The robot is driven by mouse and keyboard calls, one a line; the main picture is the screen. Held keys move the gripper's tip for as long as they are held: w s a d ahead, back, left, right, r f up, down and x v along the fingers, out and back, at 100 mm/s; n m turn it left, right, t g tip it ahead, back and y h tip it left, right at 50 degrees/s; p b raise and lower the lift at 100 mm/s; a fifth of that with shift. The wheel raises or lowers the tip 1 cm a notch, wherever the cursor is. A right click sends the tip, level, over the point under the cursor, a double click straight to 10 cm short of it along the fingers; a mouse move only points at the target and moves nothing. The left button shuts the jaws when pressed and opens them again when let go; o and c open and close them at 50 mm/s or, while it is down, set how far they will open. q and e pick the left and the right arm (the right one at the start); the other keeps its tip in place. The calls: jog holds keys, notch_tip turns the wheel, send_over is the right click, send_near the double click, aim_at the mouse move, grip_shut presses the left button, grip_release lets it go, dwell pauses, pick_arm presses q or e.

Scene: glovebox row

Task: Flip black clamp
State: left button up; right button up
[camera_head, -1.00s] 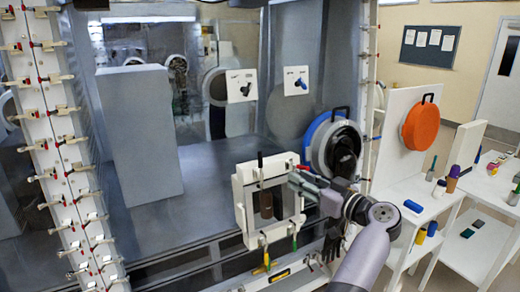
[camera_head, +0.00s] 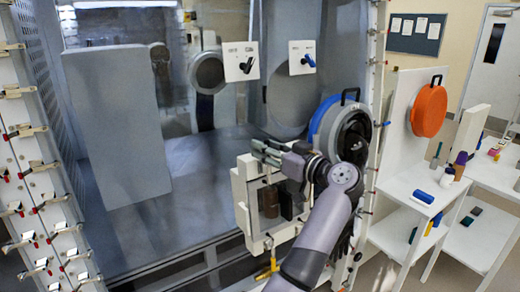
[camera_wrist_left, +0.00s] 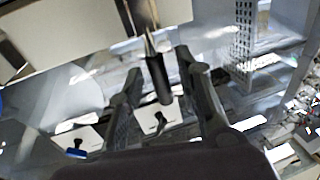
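A black handle (camera_wrist_left: 160,78) on a metal rod, which looks like the black clamp's, stands between the fingers of my left gripper (camera_wrist_left: 160,66) in the left wrist view. The fingers are spread, with gaps to the handle on both sides. In the head view my left gripper (camera_head: 256,151) is at the top of the white frame (camera_head: 243,205) on the front of the glovebox. It hides the clamp handle there. My right gripper is not in view.
Inside the frame stand dark brown bottle-like objects (camera_head: 270,202). A yellow-handled clamp (camera_head: 267,272) is below. White plates carry a black lever (camera_head: 247,65) and a blue lever (camera_head: 308,60).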

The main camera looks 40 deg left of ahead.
pick_arm(q)
jog(key=shift+s+d+r, duration=0.1)
jog(key=shift+d+r, duration=0.1)
jog(key=shift+a, duration=0.15)
grip_shut()
dwell(0.7)
